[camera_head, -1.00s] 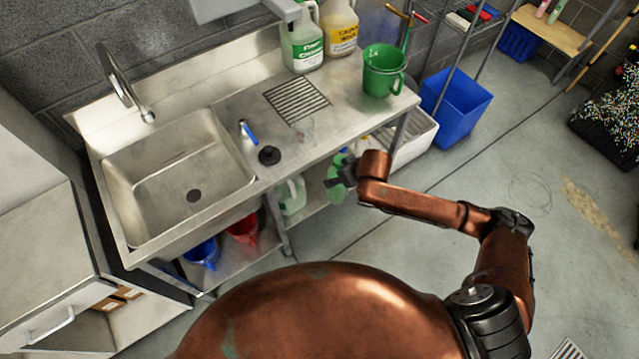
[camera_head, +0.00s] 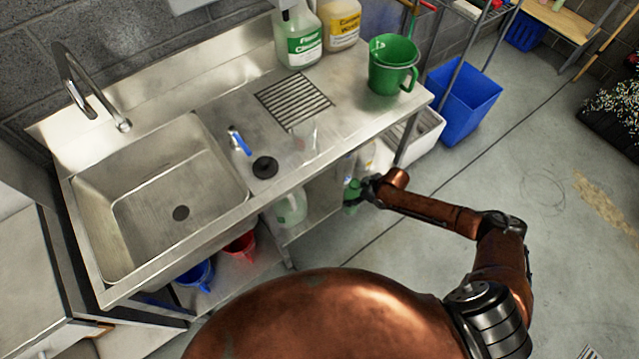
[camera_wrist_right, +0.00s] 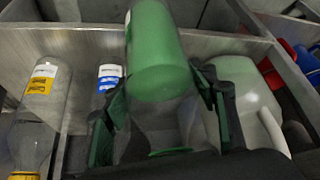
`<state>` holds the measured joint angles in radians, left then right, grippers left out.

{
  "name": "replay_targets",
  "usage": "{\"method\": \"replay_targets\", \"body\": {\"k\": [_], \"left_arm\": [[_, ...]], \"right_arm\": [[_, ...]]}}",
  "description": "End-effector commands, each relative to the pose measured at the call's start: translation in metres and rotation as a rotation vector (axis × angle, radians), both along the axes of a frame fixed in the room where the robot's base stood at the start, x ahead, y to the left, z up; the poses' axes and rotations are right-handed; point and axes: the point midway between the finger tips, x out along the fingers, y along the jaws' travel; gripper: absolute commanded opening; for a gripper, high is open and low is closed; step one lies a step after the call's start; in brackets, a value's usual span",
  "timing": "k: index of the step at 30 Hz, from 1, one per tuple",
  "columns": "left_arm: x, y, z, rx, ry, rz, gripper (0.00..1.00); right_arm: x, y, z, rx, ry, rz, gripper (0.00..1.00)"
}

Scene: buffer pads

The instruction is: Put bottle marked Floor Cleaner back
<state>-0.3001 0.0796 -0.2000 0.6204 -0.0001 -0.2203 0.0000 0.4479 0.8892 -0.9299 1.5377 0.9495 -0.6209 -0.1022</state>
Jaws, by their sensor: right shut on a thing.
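A green bottle (camera_wrist_right: 160,55) is between the fingers of my right gripper (camera_wrist_right: 165,105), which is shut on it. Its label is almost wholly turned away; only a white edge shows, so I cannot read it. In the head view the green bottle (camera_head: 351,194) and my right gripper (camera_head: 370,190) are at the open right front of the shelf below the counter. A larger jug (camera_head: 299,40) with a green label reading Floor Cleaner stands at the back of the counter. My left gripper is not in view.
On the lower shelf, a yellow-labelled clear bottle (camera_wrist_right: 38,105) and a blue-and-white-labelled bottle (camera_wrist_right: 109,75) stand left of the held bottle; a pale green jug (camera_wrist_right: 245,95) is right. The steel counter (camera_head: 350,112) lies above, carrying a green pitcher (camera_head: 391,68).

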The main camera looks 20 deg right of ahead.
Motion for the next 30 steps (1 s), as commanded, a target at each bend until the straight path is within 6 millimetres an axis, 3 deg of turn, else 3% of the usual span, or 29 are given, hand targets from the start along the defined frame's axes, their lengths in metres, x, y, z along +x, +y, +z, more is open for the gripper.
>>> {"method": "replay_targets", "body": {"k": [6,12,22,30], "left_arm": [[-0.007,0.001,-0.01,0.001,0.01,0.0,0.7],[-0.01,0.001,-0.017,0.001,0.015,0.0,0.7],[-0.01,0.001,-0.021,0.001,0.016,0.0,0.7],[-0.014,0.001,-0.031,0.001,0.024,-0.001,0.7]], "right_arm": [[0.042,0.037,0.001,0.003,-0.005,-0.002,0.05],[0.069,0.063,0.001,0.002,-0.004,0.0,0.05],[0.087,0.08,0.002,0.003,-0.004,0.002,0.05],[0.115,0.107,0.001,0.002,-0.002,0.002,0.05]]}}
